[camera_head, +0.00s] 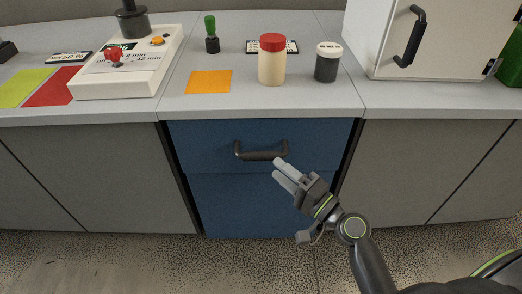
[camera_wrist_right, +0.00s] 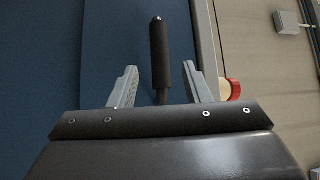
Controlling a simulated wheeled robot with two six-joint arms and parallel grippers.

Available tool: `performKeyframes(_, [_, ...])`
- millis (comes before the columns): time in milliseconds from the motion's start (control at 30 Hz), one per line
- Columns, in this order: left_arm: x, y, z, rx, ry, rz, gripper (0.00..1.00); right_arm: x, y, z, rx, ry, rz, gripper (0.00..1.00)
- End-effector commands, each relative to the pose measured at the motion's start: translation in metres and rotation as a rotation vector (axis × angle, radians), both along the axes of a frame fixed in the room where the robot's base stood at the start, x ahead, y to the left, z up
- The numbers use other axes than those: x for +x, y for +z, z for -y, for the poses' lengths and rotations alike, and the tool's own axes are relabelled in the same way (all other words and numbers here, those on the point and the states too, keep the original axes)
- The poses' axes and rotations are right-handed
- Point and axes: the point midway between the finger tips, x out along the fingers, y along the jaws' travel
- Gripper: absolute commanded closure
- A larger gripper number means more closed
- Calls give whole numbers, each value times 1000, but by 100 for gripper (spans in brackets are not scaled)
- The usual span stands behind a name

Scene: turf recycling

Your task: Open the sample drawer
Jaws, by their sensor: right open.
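The blue sample drawer (camera_head: 210,147) is in the counter front, below the worktop, and its front looks flush with the cabinet. Its dark bar handle (camera_head: 261,155) runs sideways across the upper middle of the drawer front. My right gripper (camera_head: 277,169) is just below the right end of the handle in the head view. In the right wrist view the handle (camera_wrist_right: 160,55) stands between the two open fingers of the gripper (camera_wrist_right: 160,80), mostly beyond their tips. Whether a finger touches it I cannot tell. My left gripper is not in view.
The worktop above holds a red-lidded jar (camera_head: 272,62), a dark cup with a white lid (camera_head: 327,63), an orange square (camera_head: 209,82) and a white control box (camera_head: 125,67). A white cabinet (camera_head: 430,40) stands at right. The floor before the drawer is clear.

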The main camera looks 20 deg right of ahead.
Motion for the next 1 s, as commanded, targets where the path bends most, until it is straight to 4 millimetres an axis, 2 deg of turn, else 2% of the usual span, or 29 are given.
performKeyframes(100, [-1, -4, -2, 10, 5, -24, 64, 23, 6, -13, 2, 0, 2, 56])
performKeyframes(300, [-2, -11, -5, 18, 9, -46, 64, 49, 9, -28, 1, 0, 0, 56])
performKeyframes(500, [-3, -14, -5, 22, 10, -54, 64, 61, 10, -35, -1, 1, -1, 56])
performKeyframes(767, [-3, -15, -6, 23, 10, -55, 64, 62, 9, -35, 0, 0, -1, 56])
performKeyframes(1000, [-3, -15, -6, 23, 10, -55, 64, 61, 9, -35, 0, 0, -1, 85])
